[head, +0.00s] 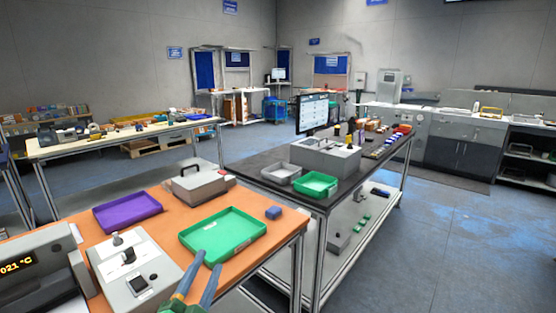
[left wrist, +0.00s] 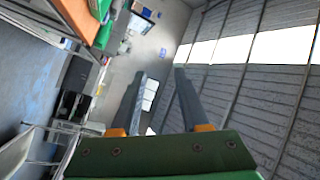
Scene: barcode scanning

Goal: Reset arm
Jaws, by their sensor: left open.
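My left gripper (head: 205,256) is at the bottom middle of the head view, in front of the green tray (head: 247,244). Its two grey fingers are apart with nothing between them. In the left wrist view the open fingers (left wrist: 160,73) point into free air towards the wall and ceiling. No object shows in its grasp. My right gripper is not in view.
The orange table (head: 265,247) bears a purple tray (head: 127,210), a grey box with a handle (head: 198,184), a small blue block (head: 273,212), a white device (head: 135,270) and a display unit (head: 38,275). A dark bench (head: 240,168) stands behind. Floor at right is clear.

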